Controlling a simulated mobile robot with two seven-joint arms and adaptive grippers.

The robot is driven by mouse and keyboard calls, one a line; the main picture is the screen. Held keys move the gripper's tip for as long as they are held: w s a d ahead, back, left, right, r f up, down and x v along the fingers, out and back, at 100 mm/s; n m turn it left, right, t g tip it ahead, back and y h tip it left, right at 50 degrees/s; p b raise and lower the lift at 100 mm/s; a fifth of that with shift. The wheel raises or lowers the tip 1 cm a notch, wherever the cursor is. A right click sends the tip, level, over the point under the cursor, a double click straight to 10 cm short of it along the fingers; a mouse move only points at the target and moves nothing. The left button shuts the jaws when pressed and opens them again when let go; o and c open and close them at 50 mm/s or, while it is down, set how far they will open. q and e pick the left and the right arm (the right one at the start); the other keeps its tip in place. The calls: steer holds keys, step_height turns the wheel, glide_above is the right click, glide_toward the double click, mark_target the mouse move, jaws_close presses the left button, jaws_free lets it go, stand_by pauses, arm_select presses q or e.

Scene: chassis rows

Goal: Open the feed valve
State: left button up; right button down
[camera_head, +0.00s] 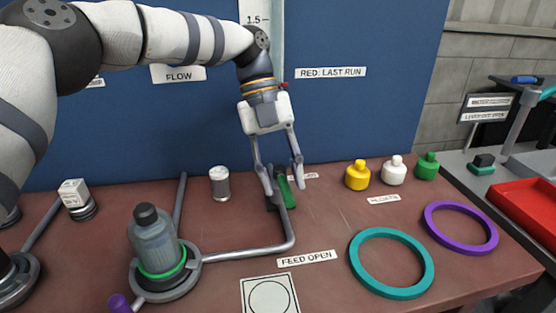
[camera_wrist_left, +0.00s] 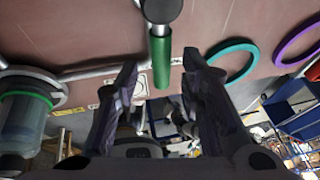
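The feed valve has a green handle (camera_head: 286,191), which stands at the end of a grey pipe on the brown bench. In the left wrist view the green handle (camera_wrist_left: 161,62) extends from a dark round hub (camera_wrist_left: 162,9). My left gripper (camera_head: 284,188) points down at the valve with its fingers spread. In the wrist view the handle shows between the fingertips of my left gripper (camera_wrist_left: 159,64), with gaps on both sides. The fingers partly hide the valve in the head view. A "FEED OPEN" label (camera_head: 307,258) lies in front of it. My right gripper is not in view.
A clear bottle in a green-ringed holder (camera_head: 165,268) stands at front left. A metal can (camera_head: 220,184) is left of the valve. Yellow, white and green bottles (camera_head: 393,171) stand at right, behind a teal ring (camera_head: 424,283) and a purple ring (camera_head: 491,239). A blue panel (camera_head: 350,120) rises behind.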

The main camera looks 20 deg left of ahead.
arm_select(q)
steer(key=v, duration=1.1)
steer(key=shift+s+r, duration=0.1)
steer(key=shift+r, duration=0.05)
